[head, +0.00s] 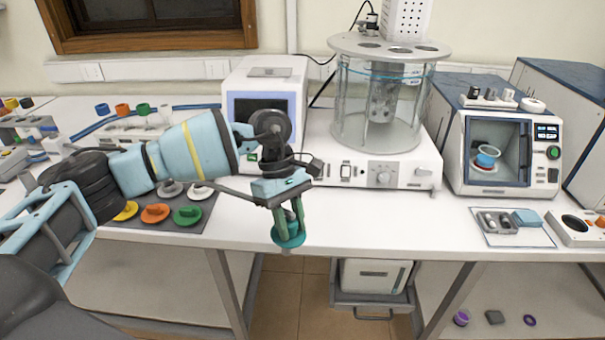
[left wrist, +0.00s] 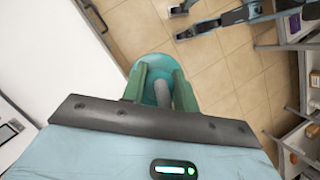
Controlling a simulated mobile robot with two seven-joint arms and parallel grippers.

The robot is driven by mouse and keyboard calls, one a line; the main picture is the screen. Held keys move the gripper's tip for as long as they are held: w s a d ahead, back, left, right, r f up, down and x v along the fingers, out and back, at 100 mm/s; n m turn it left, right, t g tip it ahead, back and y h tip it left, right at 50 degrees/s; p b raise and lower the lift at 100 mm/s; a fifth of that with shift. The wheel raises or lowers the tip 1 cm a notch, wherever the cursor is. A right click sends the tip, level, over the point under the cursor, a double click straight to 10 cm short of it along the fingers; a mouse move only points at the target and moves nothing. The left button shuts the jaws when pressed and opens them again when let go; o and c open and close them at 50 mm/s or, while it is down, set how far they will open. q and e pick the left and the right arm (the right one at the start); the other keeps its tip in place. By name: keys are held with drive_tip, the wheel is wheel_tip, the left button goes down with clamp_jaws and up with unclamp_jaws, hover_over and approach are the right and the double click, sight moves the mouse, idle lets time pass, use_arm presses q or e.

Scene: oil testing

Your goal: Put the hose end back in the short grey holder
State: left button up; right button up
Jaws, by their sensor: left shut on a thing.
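My left gripper (head: 287,226) is over the bench's front edge, fingers pointing down. It is shut on a round teal piece (head: 289,239). In the left wrist view, the teal piece (left wrist: 153,63) sits between the green fingers with a grey stem (left wrist: 162,93) in it. A blue hose (head: 92,127) lies on the bench at the far left, near several coloured caps. I cannot tell whether the teal piece belongs to it. No short grey holder is clearly identifiable; a small tray with grey pieces (head: 497,224) lies at the right. My right gripper is not in view.
Coloured lids sit on a dark mat (head: 196,217), left of my gripper. A white device with a glass cylinder (head: 378,103) stands behind it. A chamber machine (head: 503,145) is at the right. The front bench strip (head: 400,215) is clear.

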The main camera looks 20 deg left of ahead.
use_arm(q)
drive_tip(key=s+a+f+m+y, duration=0.1)
drive_tip(key=s+f+m+y, duration=0.1)
drive_tip(key=s+f+m, duration=0.4)
drive_tip(key=s+a+f+m+g+y, duration=0.1)
drive_tip(key=s+f+m+y, duration=0.1)
drive_tip(key=s+f+m, duration=0.4)
wheel_tip(320, 180, down, 4)
drive_tip(key=shift+a+f+m+y, duration=0.25)
drive_tip(key=shift+a+m+y, duration=0.05)
drive_tip(key=shift+m, duration=0.3)
drive_tip(key=shift+s+a, duration=0.1)
